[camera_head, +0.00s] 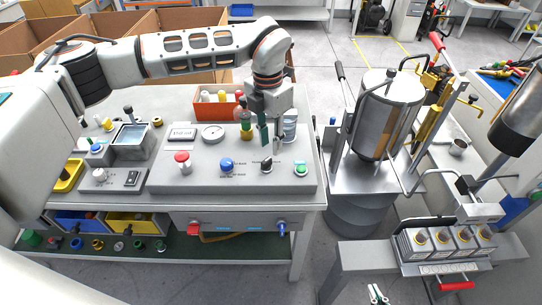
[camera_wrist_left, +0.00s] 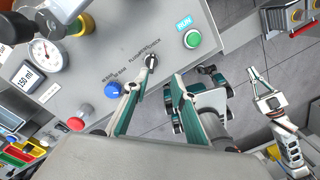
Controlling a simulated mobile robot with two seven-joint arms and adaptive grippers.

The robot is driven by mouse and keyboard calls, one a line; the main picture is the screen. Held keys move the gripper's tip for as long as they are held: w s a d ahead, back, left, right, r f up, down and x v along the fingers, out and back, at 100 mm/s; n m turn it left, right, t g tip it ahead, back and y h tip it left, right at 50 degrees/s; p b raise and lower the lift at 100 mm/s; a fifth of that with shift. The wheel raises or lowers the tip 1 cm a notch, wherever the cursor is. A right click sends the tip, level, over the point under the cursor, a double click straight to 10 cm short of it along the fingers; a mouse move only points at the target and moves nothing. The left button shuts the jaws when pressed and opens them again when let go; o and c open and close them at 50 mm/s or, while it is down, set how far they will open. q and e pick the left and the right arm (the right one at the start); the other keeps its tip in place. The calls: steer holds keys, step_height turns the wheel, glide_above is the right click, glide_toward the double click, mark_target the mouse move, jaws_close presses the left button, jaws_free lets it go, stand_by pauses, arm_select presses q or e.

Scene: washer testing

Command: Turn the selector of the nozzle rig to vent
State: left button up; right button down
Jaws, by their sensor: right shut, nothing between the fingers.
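The nozzle rig's grey panel (camera_head: 205,180) carries a black selector knob (camera_head: 266,163) between a blue knob (camera_head: 227,164) and a green button (camera_head: 301,169). The left wrist view shows the selector (camera_wrist_left: 151,61) too, with small labels around its far side, too small to read surely. My left gripper (camera_head: 257,146) is above the selector, pointing down. In the wrist view its two teal fingers (camera_wrist_left: 155,84) are apart and empty, with the selector just beyond their tips. Contact is not visible. My right gripper (camera_head: 377,293) is low at the bottom edge, shut and away from the rig.
A red button (camera_head: 181,160), a gauge (camera_head: 213,132) and a display (camera_head: 181,134) sit on the panel. Behind it stands an orange bin (camera_head: 213,110) with bottles. Cardboard boxes (camera_head: 180,22) are at the back.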

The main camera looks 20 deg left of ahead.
mark_target(268, 159)
arm_select(q)
steer(key=shift+w+a+r, duration=0.25)
steer(key=shift+w+a, duration=0.05)
steer(key=shift+a, duration=0.25)
steer(key=shift+a+f, duration=0.1)
steer(key=shift+f, duration=0.1)
step_height(268, 159, down, 7)
steer(key=shift+f+p, duration=0.15)
steer(key=shift+p, duration=0.15)
jaws_close()
